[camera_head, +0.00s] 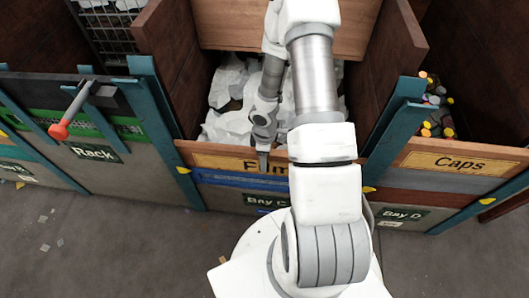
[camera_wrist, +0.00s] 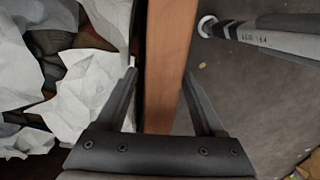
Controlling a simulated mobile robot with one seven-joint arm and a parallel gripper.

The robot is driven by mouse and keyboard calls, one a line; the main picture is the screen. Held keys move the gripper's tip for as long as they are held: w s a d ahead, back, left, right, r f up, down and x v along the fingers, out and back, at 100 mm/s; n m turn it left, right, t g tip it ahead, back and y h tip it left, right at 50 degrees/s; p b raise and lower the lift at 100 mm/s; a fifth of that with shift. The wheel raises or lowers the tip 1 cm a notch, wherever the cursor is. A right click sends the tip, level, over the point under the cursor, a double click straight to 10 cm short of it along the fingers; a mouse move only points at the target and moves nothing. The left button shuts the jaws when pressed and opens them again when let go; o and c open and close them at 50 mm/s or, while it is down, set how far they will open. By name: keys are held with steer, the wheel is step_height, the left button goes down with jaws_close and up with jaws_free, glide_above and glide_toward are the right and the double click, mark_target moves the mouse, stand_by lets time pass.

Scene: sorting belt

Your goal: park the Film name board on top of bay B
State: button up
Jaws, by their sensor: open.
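The Film name board (camera_head: 217,161) is an orange-brown strip along the front top edge of the middle bay, above a blue strip. My arm covers its right part. The plate below reads as Bay C, partly hidden. My gripper (camera_head: 263,168) is at the board's middle, pointing down. In the wrist view the wooden board (camera_wrist: 168,70) runs between the two open fingers (camera_wrist: 160,88), with a gap visible on the right side.
White crumpled film (camera_head: 228,90) fills the middle bay. The Caps board (camera_head: 460,163) fronts the right bay, plated Bay D (camera_head: 403,214). A red-tipped lever (camera_head: 72,115) sticks out at the left bay. Teal posts (camera_head: 152,100) divide the bays. The grey floor (camera_head: 110,250) in front is mostly clear.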

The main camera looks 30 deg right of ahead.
steer(key=shift+f+b, duration=0.45)
steer(key=shift+f, duration=1)
jaws_close()
stand_by(0.3)
steer(key=c, duration=0.8)
jaws_free()
jaws_close()
steer(key=shift+r, duration=0.1)
